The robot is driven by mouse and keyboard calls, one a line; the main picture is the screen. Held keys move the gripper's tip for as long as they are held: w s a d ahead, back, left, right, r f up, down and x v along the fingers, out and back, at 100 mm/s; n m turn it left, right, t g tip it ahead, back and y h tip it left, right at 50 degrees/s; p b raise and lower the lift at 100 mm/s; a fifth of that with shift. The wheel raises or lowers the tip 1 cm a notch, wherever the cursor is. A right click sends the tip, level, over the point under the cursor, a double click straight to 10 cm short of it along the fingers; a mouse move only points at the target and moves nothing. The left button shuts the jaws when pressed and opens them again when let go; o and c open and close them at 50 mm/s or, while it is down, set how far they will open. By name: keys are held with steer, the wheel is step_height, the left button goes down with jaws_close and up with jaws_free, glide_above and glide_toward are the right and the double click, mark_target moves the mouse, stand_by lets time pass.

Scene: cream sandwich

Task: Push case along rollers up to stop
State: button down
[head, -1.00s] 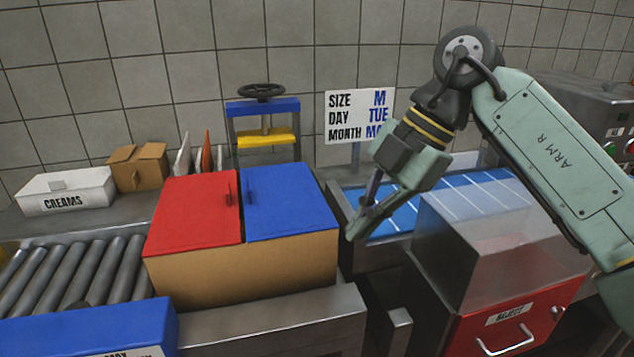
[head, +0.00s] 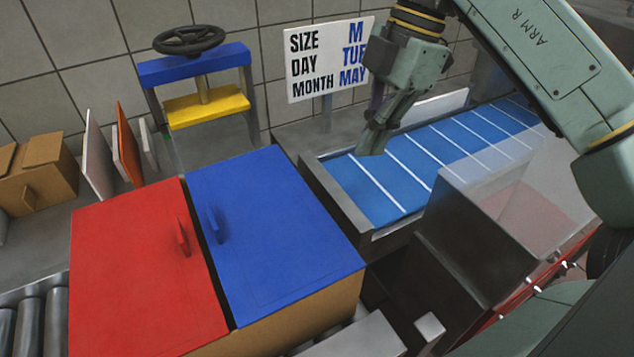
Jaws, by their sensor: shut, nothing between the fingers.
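A tan case with a red lid (head: 140,265) and a blue lid (head: 285,240) fills the lower left of the head view. Each lid has a small upright handle. A few rollers (head: 28,325) show at the bottom left, beside the case. A small pale metal block (head: 429,328) stands at the bottom, right of the case; I cannot tell whether it is the stop. My gripper (head: 372,146) is shut and empty. It points down over the near left end of the blue belt, apart from the case.
The blue belt (head: 400,190) with white lines runs to the back right. A clear-topped bin (head: 480,230) stands right of the case. Behind are a press with a yellow plate (head: 208,105), a size and date sign (head: 327,60), upright boards (head: 125,145) and a cardboard box (head: 38,175).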

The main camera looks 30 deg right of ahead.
steer(key=p+x, duration=0.1)
steer(key=x, duration=0.7)
steer(key=shift+s+a+f+p, duration=0.1)
steer(key=shift+s+p, duration=0.1)
steer(key=shift+p, duration=0.15)
steer(key=shift+w+a+f+p, duration=0.15)
steer(key=shift+a+p, duration=0.15)
steer(key=shift+a, duration=0.4)
steer(key=shift+s+a+f+p, duration=0.15)
steer(key=shift+a+p, duration=0.2)
steer(key=shift+a, duration=0.35)
steer(key=shift+w+a+f+p, duration=0.2)
steer(key=shift+a+p, duration=0.1)
steer(key=shift+a, duration=0.4)
